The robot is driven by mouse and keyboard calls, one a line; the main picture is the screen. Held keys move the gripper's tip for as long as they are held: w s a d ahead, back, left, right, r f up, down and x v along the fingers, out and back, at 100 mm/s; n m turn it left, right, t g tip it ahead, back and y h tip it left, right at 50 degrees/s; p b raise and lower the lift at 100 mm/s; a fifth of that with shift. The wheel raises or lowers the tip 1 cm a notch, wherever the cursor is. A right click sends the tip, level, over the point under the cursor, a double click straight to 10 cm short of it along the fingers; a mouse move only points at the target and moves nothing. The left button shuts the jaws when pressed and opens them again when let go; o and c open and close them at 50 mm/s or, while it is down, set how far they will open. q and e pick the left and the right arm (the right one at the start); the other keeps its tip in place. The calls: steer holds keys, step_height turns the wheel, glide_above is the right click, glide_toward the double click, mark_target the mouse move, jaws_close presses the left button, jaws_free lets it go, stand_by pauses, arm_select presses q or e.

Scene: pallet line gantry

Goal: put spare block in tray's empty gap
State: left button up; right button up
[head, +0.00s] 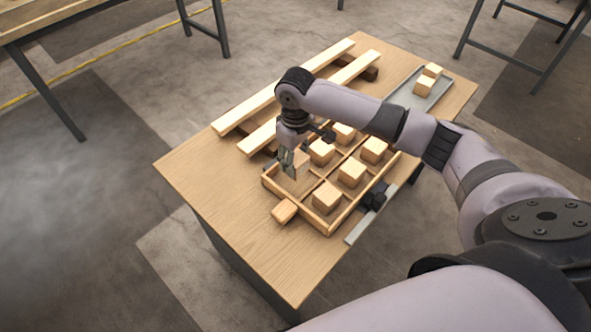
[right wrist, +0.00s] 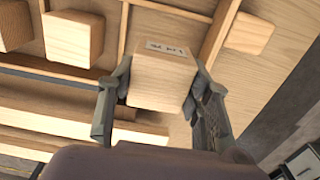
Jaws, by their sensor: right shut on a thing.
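The wooden tray (head: 330,228) lies on the table, divided into compartments, several of which hold pale wooden blocks (head: 351,172). My right gripper (head: 290,170) points down over the tray's left corner compartment. It is shut on a wooden block (right wrist: 160,78) with a small white label whose text I cannot read. In the right wrist view the block sits between both fingers (right wrist: 160,100), between a thin divider and the tray's outer wall (right wrist: 217,32). I cannot tell whether it touches the tray floor. My left gripper is out of view.
Another block (head: 284,210) lies outside the tray, close to its front-left wall. Pallet slats (head: 285,87) lie behind the tray. A grey tray (head: 408,95) with two blocks stands at the far right. A metal rail with a black part (head: 374,198) is at the right. The table's left front is clear.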

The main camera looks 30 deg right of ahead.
mark_target(296, 157)
steer(key=shift+f, duration=2.6)
steer(key=o, duration=1.3)
step_height(296, 157, up, 12)
steer(key=shift+r, duration=0.1)
